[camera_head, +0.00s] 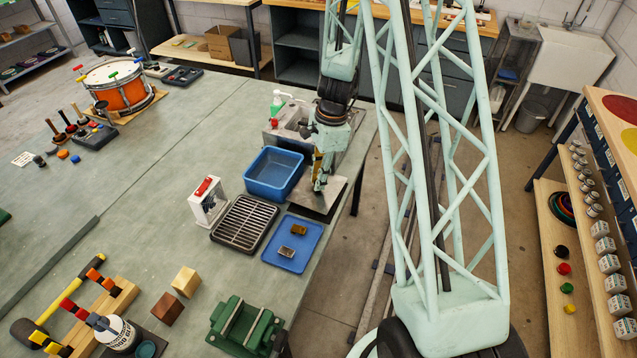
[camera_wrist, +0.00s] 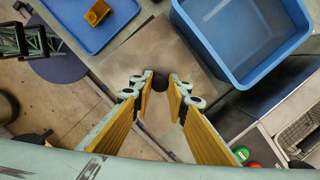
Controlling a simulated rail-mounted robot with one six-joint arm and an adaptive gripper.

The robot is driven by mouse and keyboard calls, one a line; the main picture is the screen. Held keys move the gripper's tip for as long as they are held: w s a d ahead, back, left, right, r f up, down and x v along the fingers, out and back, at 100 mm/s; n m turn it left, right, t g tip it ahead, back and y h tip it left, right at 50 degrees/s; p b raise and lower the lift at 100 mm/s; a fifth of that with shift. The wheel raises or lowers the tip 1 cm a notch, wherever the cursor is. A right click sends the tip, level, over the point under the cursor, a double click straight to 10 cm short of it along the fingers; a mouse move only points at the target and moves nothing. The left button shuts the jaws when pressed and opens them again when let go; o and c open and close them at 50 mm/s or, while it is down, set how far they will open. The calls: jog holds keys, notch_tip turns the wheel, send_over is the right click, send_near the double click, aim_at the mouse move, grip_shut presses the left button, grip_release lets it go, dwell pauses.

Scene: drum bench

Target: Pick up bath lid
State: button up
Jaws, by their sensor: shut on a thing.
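The bath lid (camera_head: 337,190) is a flat grey metal plate with a dark knob, by the bench's right edge. In the wrist view the lid (camera_wrist: 165,45) spreads beyond my fingertips, and its round black knob (camera_wrist: 160,80) sits between them. My gripper (camera_head: 318,186) points down over the lid. In the wrist view my gripper (camera_wrist: 161,79) is shut on the knob. Fingers and arm hide part of the lid. I cannot tell whether the lid touches the bench. A grey metal box (camera_head: 285,141), likely the bath, stands behind it, partly hidden by my arm.
A blue tub (camera_head: 272,174) stands close left of the lid. A blue tray (camera_head: 293,245) with two small blocks and a slatted metal rack (camera_head: 243,223) lie nearer the front. The bench edge is close on the right.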

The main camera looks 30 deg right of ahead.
jog(key=shift+r, duration=0.45)
jog(key=s+d+r+b, duration=0.1)
jog(key=s+d+b, duration=0.1)
jog(key=s, duration=1.4)
jog(key=shift+r+b, duration=0.15)
jog(key=shift+b, duration=0.2)
